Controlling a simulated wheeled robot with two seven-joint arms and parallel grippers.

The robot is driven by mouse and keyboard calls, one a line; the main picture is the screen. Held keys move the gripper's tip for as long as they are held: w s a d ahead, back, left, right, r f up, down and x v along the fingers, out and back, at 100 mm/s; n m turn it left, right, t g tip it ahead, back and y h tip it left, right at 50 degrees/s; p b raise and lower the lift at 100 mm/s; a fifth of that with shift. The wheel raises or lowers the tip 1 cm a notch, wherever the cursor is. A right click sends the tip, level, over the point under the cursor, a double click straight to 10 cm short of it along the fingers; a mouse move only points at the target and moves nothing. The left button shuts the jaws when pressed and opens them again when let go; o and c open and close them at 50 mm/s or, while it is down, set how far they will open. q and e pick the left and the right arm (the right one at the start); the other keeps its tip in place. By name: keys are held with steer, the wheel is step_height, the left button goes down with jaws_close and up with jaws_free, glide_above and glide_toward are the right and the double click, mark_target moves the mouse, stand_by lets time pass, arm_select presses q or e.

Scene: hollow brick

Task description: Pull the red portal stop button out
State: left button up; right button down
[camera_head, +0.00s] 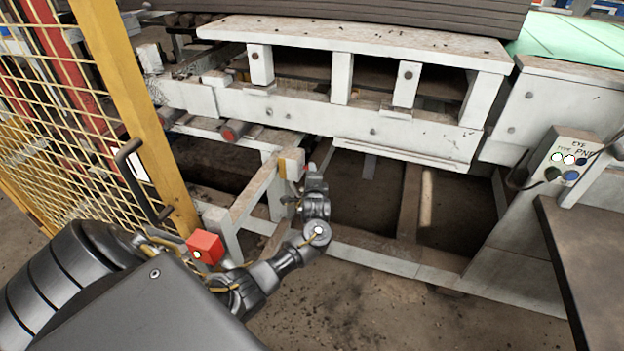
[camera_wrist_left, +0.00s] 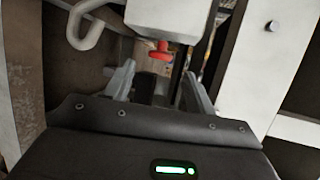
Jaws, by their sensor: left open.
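The red stop button (camera_wrist_left: 160,51) shows in the left wrist view, on the underside or lower end of a pale box (camera_wrist_left: 168,18). In the head view a small red spot (camera_head: 306,168), likely the same button, sits beside a pale post with a wooden-coloured end. My left gripper (camera_wrist_left: 160,86) is open and empty, with one finger on each side below the button in the picture. A gap shows between the fingertips and the button. In the head view the left gripper (camera_head: 314,176) is small, close to the post. My right gripper is not in view.
A yellow mesh fence (camera_head: 140,110) stands at left, with a red box (camera_head: 205,247) near its post and my arm. A white machine frame (camera_head: 320,115) spans the back. A control panel (camera_head: 568,160) and dark table (camera_head: 590,250) stand right. A white hook (camera_wrist_left: 88,25) is near the button.

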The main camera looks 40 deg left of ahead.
arm_select(q)
steer(key=shift+p+v, duration=0.4)
steer(key=shift+v, duration=1.7)
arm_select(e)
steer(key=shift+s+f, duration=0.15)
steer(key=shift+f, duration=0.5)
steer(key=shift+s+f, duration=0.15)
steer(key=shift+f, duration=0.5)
